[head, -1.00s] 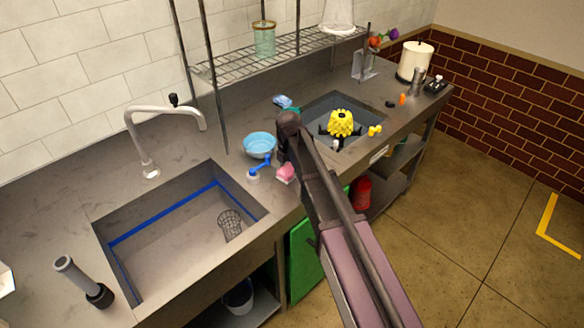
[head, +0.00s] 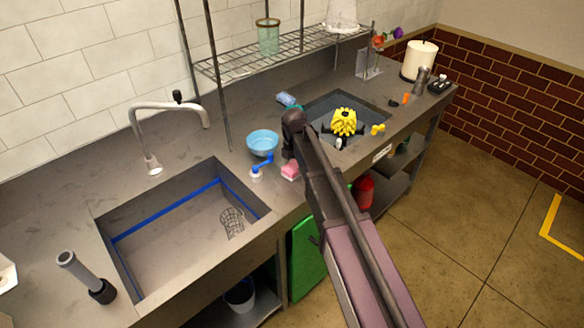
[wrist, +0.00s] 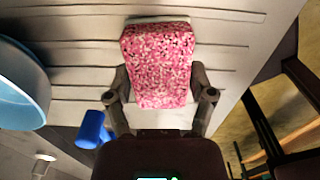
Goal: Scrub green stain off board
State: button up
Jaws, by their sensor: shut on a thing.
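A pink speckled sponge (wrist: 158,62) sits between the two dark fingers of my gripper (wrist: 160,82) in the wrist view, and the fingers are shut on it. The sponge (head: 291,171) also shows in the head view, low over the counter between the two sinks. Its underside is hidden, so I cannot tell if it touches the surface. A pale grooved surface (wrist: 85,75) lies beneath it. A green board (head: 305,258) stands upright below the counter's front edge. No green stain can be made out in either view.
A blue bowl (head: 263,143) and a blue-and-white bottle (head: 257,173) stand just left of the sponge. A yellow flower-like thing (head: 344,121) is at the right sink (head: 372,110). A wire shelf (head: 285,55) hangs behind.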

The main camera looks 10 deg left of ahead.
jog(key=shift+w+d, duration=0.9)
jog(key=shift+w, duration=0.3)
jog(key=shift+w+d+f, duration=0.1)
jog(key=shift+w+d, duration=1.15)
jog(key=shift+w, duration=0.2)
jog(key=shift+w, duration=0.1)
jog(key=shift+w+d, duration=1.15)
jog(key=shift+w, duration=0.25)
notch_tip(320, 180, up, 6)
jog(key=p, duration=0.6)
jog(key=shift+r, duration=0.2)
jog(key=shift+r+p, duration=1.4)
jog(key=shift+p, duration=0.15)
